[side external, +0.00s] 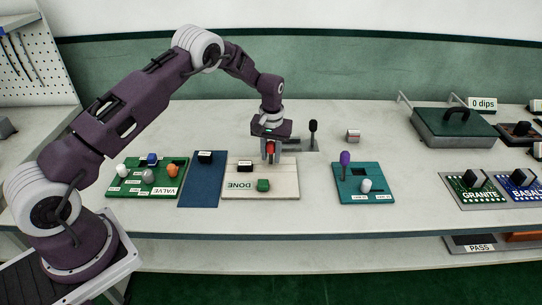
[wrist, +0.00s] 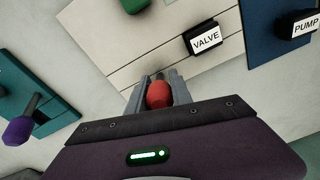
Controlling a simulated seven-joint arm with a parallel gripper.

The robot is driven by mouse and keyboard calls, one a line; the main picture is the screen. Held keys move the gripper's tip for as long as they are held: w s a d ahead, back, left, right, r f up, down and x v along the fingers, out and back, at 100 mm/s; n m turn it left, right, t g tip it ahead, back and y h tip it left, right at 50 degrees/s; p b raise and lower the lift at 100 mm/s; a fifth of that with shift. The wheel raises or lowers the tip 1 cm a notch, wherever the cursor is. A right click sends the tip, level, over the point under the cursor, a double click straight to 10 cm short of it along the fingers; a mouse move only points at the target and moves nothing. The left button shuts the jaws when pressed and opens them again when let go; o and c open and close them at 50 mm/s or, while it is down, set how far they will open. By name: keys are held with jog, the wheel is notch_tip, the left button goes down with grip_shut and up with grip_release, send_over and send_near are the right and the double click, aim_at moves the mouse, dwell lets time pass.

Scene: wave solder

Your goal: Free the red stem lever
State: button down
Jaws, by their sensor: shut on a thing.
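My gripper (side external: 271,157) points down over the back of the pale board marked DONE (side external: 287,188). It is shut on a red rounded piece (side external: 271,147), which I take to be the red stem lever. In the wrist view the red piece (wrist: 159,94) sits between the two grey fingers (wrist: 160,84). Its lower part is hidden, and I cannot tell whether it touches the board. A teal board (side external: 350,197) to the right holds a purple-topped lever (side external: 345,159) and a white knob (side external: 366,185).
The DONE board carries a green block (side external: 263,185) and a black block labelled VALVE (wrist: 202,38). Left are a blue mat (side external: 199,188) with a black PUMP block (wrist: 297,22) and a green VALVE board (side external: 144,161) with several knobs. A black-knobbed lever (side external: 313,127) stands behind the gripper, to the right.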

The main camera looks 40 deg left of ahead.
jog(key=shift+w+a+g+h, duration=0.25)
jog(key=shift+w+g+h, duration=0.1)
jog(key=shift+g+h, duration=0.45)
jog(key=c, duration=1.1)
grip_release()
jog(key=shift+c, duration=0.2)
jog(key=r, duration=0.7)
jog(key=shift+w+a, duration=0.3)
